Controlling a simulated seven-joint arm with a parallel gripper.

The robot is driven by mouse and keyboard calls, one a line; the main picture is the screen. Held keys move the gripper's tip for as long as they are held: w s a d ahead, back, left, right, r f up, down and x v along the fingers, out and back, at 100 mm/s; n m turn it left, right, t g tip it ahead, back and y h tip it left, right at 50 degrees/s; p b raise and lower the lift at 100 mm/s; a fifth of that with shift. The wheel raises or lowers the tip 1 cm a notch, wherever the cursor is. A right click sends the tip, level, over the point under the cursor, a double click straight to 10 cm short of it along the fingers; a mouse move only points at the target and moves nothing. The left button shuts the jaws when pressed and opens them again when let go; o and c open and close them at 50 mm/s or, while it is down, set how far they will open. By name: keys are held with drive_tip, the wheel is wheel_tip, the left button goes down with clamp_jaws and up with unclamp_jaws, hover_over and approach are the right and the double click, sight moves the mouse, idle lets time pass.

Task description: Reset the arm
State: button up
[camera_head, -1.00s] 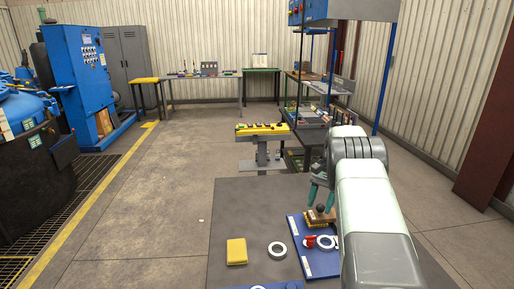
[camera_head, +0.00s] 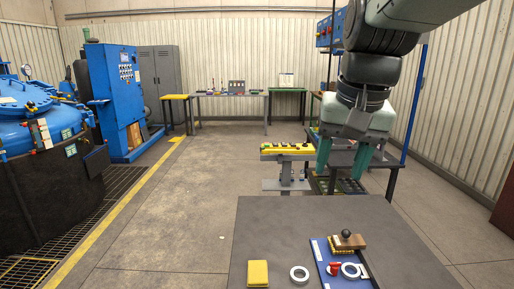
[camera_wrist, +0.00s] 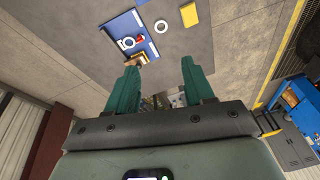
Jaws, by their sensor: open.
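My gripper (camera_head: 343,166) hangs above the far right edge of the grey table (camera_head: 270,225) in the head view, with its two green fingers spread apart. In the wrist view my gripper (camera_wrist: 160,85) is open, with nothing between the fingers. The objects on the table are apart from it, nearer the head camera.
On the table are a yellow block (camera_head: 258,273), a white ring (camera_head: 299,274) and a blue tray (camera_head: 322,250) with a brown brush-like block (camera_head: 347,241), a red piece and another ring. A yellow-topped stand (camera_head: 287,149) is behind. Blue machines stand left; the floor between is open.

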drive_tip(key=s+a+f+n+t, duration=0.1)
drive_tip(key=s+f, duration=0.1)
drive_tip(key=s, duration=0.5)
drive_tip(key=s+a+f+n+t, duration=0.1)
drive_tip(key=s, duration=0.6)
drive_tip(key=shift+s+a+f+n+t, duration=0.25)
drive_tip(key=shift+s+f+n+t, duration=0.05)
drive_tip(key=shift+f+n, duration=0.1)
